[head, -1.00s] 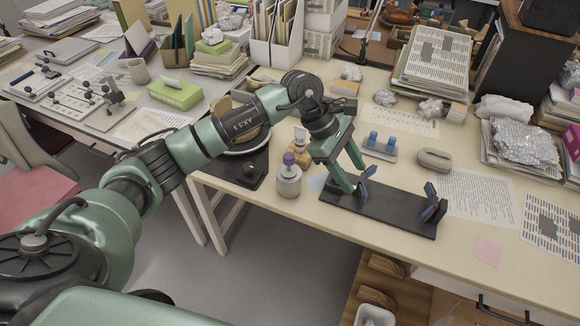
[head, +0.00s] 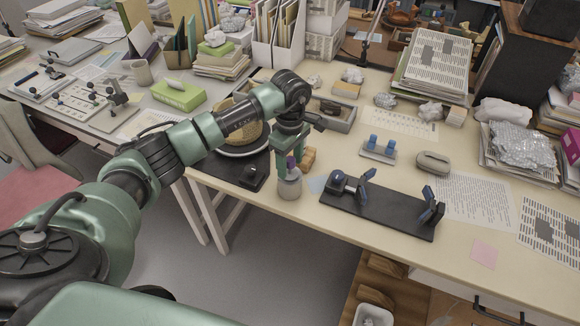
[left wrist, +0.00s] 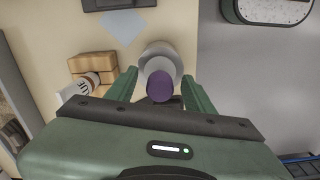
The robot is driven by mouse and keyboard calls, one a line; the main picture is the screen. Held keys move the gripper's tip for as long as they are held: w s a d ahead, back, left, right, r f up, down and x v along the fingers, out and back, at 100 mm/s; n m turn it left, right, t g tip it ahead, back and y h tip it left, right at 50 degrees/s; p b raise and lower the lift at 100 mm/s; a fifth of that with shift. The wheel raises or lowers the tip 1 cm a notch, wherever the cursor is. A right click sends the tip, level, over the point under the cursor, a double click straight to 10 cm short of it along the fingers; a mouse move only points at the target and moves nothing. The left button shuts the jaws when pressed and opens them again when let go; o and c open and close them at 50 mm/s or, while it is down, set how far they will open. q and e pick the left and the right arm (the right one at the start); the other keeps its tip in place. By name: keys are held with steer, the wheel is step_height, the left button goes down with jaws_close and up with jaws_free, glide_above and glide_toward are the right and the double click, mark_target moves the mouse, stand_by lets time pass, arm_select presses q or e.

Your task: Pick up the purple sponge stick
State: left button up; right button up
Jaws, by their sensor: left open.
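The purple sponge stick (head: 291,162) stands upright in a pale grey jar (head: 290,187) near the front edge of the table. In the left wrist view its round purple end (left wrist: 159,88) shows between the fingers, with the jar (left wrist: 158,60) below it. My left gripper (head: 289,172) is open and points down over the jar. Its green fingers lie on either side of the purple end in the left wrist view; I cannot tell whether they touch it. My right gripper is not in view.
A black stand (head: 385,211) with blue-grey uprights lies right of the jar. Wooden blocks (head: 309,156) are close behind the jar, with a small white bottle (left wrist: 78,91) beside them in the wrist view.

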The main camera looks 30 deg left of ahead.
arm_select(q)
steer(key=c, duration=1.1)
